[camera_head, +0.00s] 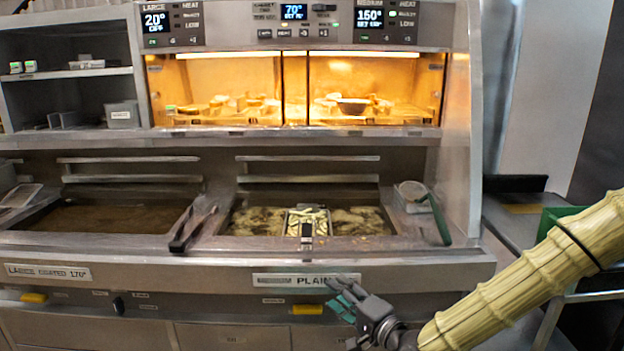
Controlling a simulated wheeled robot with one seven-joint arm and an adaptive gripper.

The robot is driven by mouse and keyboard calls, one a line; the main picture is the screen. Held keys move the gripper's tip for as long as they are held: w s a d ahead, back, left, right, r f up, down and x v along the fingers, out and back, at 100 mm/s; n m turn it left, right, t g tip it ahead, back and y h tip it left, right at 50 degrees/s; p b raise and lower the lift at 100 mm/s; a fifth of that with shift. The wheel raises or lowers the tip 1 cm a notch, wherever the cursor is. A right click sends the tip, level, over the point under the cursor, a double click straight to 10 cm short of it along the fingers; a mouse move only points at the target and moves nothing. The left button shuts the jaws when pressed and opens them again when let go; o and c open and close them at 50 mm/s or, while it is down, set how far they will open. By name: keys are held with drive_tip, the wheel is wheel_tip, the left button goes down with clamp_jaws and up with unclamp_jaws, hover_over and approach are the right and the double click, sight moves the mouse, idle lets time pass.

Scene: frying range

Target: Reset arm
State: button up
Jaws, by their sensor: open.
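My gripper (343,297) is low in the picture, right of the middle, in front of the fryer's front panel (200,273). Its fingers are apart and nothing shows between them. My arm comes in from the right edge in a pale ribbed sleeve. The gripper is below the "PLAIN" label and apart from the fry basket (306,221), which sits in the right fryer vat (350,221) with pale fries in it. The basket's handle points toward me.
The left vat (110,218) holds brown oil and no basket shows in it. Dark tongs (187,232) lie between the vats. A green-handled skimmer (439,217) lies at the right. A lit warming cabinet (230,85) is above. A counter (510,215) stands at the right.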

drive_tip(key=s+d+f+n+g+h, duration=0.1)
drive_tip(key=s+f+g, duration=0.1)
drive_tip(key=s+f, duration=0.5)
drive_tip(key=s+f+n+g+h, duration=0.2)
drive_tip(key=s+f+g, duration=0.1)
drive_tip(key=f, duration=0.7)
drive_tip(key=s+d+f+n+g+h, duration=0.1)
drive_tip(key=s+f+g, duration=0.1)
drive_tip(key=s+f, duration=0.55)
drive_tip(key=s+d+f+n+g+h, duration=0.2)
drive_tip(key=s+d+f, duration=0.2)
drive_tip(key=s, duration=0.3)
drive_tip(key=s+d+f+n+g+h, duration=0.2)
drive_tip(key=s+d+f, duration=0.3)
drive_tip(key=s, duration=0.3)
drive_tip(key=s+d+f+n+g+h, duration=0.2)
drive_tip(key=s+d+f+g, duration=0.1)
drive_tip(key=s, duration=0.5)
wheel_tip(320, 180, down, 2)
drive_tip(key=shift+d+f, duration=0.1)
drive_tip(key=shift+d, duration=0.7)
drive_tip(key=shift+s, duration=0.1)
